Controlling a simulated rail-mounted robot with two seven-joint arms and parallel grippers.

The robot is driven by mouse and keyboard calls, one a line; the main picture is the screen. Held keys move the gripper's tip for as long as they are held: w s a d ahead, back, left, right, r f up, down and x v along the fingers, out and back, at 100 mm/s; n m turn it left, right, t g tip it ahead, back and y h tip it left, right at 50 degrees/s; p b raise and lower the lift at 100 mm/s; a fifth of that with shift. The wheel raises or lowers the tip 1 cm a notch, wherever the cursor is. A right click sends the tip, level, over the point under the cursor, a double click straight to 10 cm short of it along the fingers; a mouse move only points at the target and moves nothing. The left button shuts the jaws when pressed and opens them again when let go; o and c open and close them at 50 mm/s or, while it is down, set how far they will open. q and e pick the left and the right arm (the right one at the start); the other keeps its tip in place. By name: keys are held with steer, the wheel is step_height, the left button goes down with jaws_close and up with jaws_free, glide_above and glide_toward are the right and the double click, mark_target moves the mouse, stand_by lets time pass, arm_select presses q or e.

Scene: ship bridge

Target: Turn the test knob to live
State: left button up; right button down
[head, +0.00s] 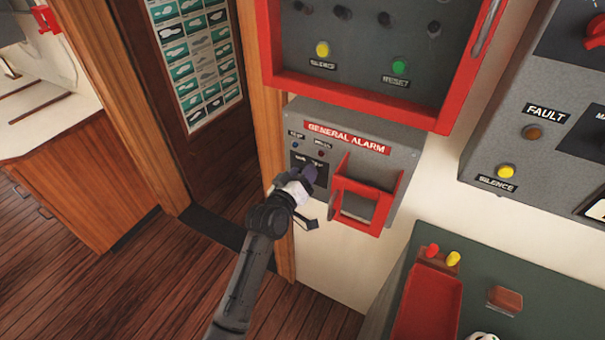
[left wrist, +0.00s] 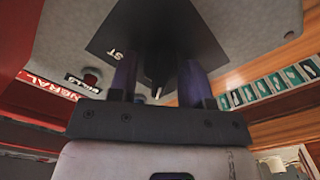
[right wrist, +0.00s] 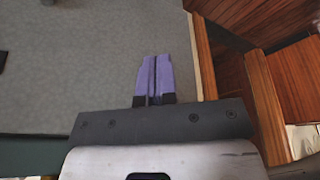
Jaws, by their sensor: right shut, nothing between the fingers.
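The grey general alarm box (head: 405,148) hangs on the wall below a red-framed panel in the head view. The test knob is dark and sits on a black plate on the left half of the box; in the left wrist view the knob (left wrist: 157,62) stands between my fingers. My right gripper (right wrist: 153,75) is shut and empty, over a grey surface in the right wrist view.
A red guard (head: 366,195) juts from the box just right of my left gripper. Above are yellow and green buttons on the red-framed panel (head: 355,90). A grey fault panel (head: 500,130) is at the right. A green-topped console (head: 480,270) with a red tray stands lower right.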

arm_select(q)
steer(key=shift+o, duration=0.7)
steer(key=b+v, duration=0.2)
steer(key=v, duration=1.1)
steer(key=shift+s+a+b, duration=0.2)
steer(key=shift+s+b, duration=0.15)
steer(key=shift+b, duration=0.05)
